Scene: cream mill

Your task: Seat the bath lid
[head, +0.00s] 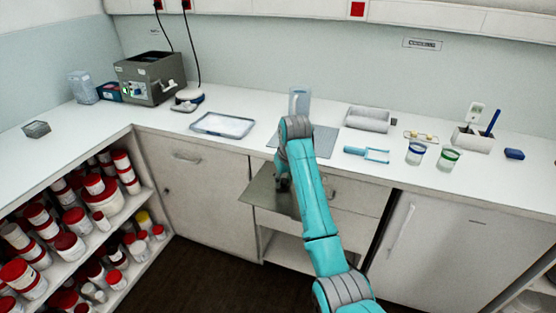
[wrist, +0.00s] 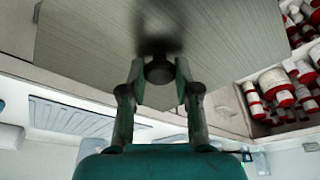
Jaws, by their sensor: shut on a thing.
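The bath lid (head: 262,193) is a flat grey metal plate with a dark knob. My gripper (head: 283,184) is shut on that knob and holds the lid in front of the counter's front edge, before the cabinets. In the wrist view the lid (wrist: 85,40) fills much of the upper picture, and my gripper (wrist: 158,72) has a finger on each side of the knob. The bath (head: 150,88) is a grey box at the back left of the counter. Its top looks open and dark inside.
A clear tray (head: 222,125) lies on the counter between the bath and my arm. A tall clear vessel (head: 300,98) and a grey mat (head: 325,141) are behind my arm. Red-lidded jars (head: 103,198) fill the left shelves. Cups (head: 416,153) stand at the right.

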